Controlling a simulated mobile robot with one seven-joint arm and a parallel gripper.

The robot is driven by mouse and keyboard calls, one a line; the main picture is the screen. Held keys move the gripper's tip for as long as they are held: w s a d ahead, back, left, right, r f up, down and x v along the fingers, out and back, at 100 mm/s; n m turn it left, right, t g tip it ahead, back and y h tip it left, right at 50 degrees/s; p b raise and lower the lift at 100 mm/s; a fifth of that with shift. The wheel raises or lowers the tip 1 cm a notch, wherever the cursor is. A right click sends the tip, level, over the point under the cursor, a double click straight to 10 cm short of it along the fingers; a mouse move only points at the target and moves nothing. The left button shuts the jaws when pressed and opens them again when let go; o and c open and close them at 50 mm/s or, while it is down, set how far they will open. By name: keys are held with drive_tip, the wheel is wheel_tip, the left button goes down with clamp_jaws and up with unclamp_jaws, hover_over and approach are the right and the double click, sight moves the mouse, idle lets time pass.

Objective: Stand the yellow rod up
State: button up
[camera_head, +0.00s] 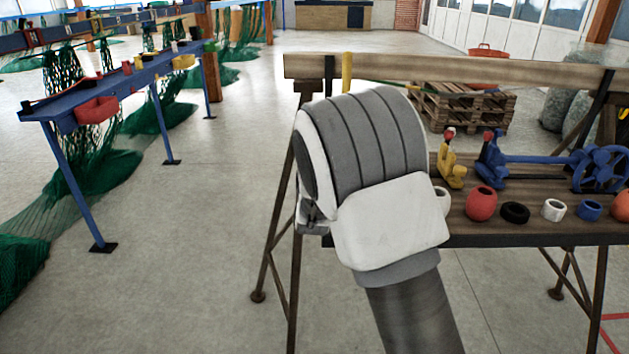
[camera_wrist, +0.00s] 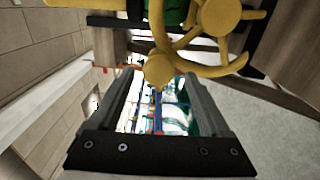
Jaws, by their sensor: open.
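A yellow upright piece (camera_head: 347,72) shows in the head view at the wooden beam, just above my arm; its lower part is hidden, and I cannot tell whether it is the rod. In the wrist view a yellow bar (camera_wrist: 85,3) crosses the top left edge, cut off by the frame. A yellow wheel with a round knob (camera_wrist: 158,70) is beside it, the knob showing between my fingertips. My gripper (camera_wrist: 160,78) is open, with nothing seen held. In the head view my arm hides the gripper.
The bench (camera_head: 470,240) at right carries a yellow fitting (camera_head: 452,165), a blue wheel (camera_head: 598,168), a red ring (camera_head: 481,204), a black ring (camera_head: 514,213) and more rings. A wooden beam (camera_head: 460,68) runs behind. A blue rack (camera_head: 120,90) stands left; the floor between is clear.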

drive_tip(key=s+p, duration=0.2)
drive_tip(key=s, duration=1.3)
drive_tip(key=shift+s, duration=0.4)
drive_tip(key=s+d+r+m+g, duration=0.35)
drive_tip(key=s+d+m, duration=0.2)
drive_tip(key=s, duration=0.35)
drive_tip(key=s+d+r+m+g+p, duration=0.1)
drive_tip(key=s+d+r+m+g, duration=0.1)
drive_tip(key=s+d+m+g, duration=0.6)
drive_tip(key=s+d+r+m+g, duration=0.15)
drive_tip(key=s+m, duration=0.35)
drive_tip(key=s, duration=0.6)
wheel_tip(320, 180, up, 18)
drive_tip(key=p, duration=1.7)
drive_tip(key=shift+w+d+t+p, duration=0.25)
drive_tip(key=shift+d+t+p, duration=0.05)
drive_tip(key=shift+p, duration=0.05)
drive_tip(key=shift+f, duration=0.1)
